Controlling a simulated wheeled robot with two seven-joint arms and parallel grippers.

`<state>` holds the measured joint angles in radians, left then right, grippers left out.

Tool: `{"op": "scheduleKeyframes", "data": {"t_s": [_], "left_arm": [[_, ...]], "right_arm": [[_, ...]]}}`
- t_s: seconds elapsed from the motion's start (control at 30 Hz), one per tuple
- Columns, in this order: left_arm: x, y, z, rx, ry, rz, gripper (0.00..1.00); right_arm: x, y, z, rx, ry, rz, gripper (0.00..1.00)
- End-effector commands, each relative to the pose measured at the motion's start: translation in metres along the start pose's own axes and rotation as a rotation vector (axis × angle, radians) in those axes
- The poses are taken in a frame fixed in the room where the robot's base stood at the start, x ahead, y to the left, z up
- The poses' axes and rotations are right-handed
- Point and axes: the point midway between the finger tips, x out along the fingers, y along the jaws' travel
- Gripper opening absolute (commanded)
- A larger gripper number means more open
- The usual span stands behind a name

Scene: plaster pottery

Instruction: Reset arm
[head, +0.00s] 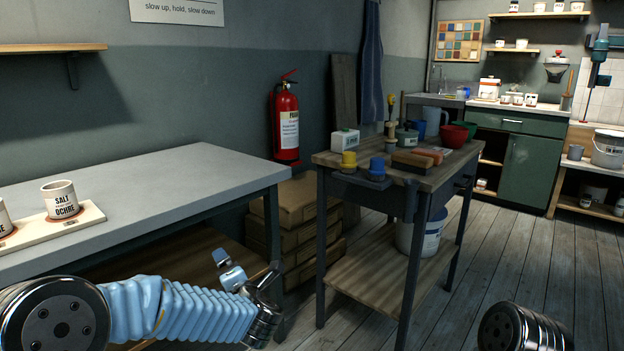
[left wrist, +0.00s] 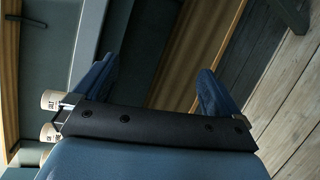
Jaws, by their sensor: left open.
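My left gripper (head: 246,268) reaches out past the front edge of the grey table, low in the head view. Its blue-tipped fingers are apart. In the left wrist view the two blue fingers (left wrist: 155,80) stand wide apart with nothing between them. My left arm, in a light blue ribbed sleeve, is bent across the lower left. Of my right arm only a round dark joint shows at the lower right of the head view; its gripper is out of the frame.
The grey table (head: 150,190) holds a tray (head: 90,213) with a "SALT OCHRE" cup (head: 61,203) and another cut-off cup. A wooden cart (head: 450,165) with pottery tools stands ahead. Cardboard boxes (head: 300,200) sit between them. Floor (head: 490,260) right of the cart is clear.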

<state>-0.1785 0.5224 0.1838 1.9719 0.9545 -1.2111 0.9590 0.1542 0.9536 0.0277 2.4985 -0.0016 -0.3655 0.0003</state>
Motion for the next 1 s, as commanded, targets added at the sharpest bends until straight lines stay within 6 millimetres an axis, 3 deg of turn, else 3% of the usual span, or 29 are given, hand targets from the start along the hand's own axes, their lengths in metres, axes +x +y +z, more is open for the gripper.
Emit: {"op": "scheduleKeyframes", "data": {"t_s": [0.03, 0.1, 0.23, 0.3, 0.4, 0.5, 0.6, 0.7, 1.0], "left_arm": [[0.006, -0.047, -0.008, 0.173, -0.061, -0.08, 0.98], [0.005, -0.109, -0.018, 0.41, -0.175, -0.192, 0.98], [-0.021, -0.215, -0.051, 0.791, -0.41, -0.397, 0.98], [-0.047, -0.266, -0.074, 0.966, -0.556, -0.505, 0.98], [-0.096, -0.328, -0.112, 1.177, -0.787, -0.65, 0.98], [-0.15, -0.37, -0.147, 1.325, -1.025, -0.765, 0.98], [-0.196, -0.393, -0.176, 1.413, -1.23, -0.84, 0.98], [-0.228, -0.403, -0.194, 1.456, -1.375, -0.879, 0.98], [-0.23, -0.404, -0.195, 1.459, -1.386, -0.882, 0.98]], "right_arm": [[0.0, 0.0, 0.0, 0.0, 0.0, 0.0, 0.43], [0.0, 0.0, 0.0, 0.0, 0.0, 0.0, 0.43], [0.0, 0.0, 0.0, 0.0, 0.0, 0.0, 0.43], [0.0, 0.0, 0.0, 0.0, 0.0, 0.0, 0.43], [0.0, 0.0, 0.0, 0.0, 0.0, 0.0, 0.43], [0.0, 0.0, 0.0, 0.0, 0.0, 0.0, 0.43], [0.0, 0.0, 0.0, 0.0, 0.0, 0.0, 0.43], [0.0, 0.0, 0.0, 0.0, 0.0, 0.0, 0.43], [0.0, 0.0, 0.0, 0.0, 0.0, 0.0, 0.43]]}}
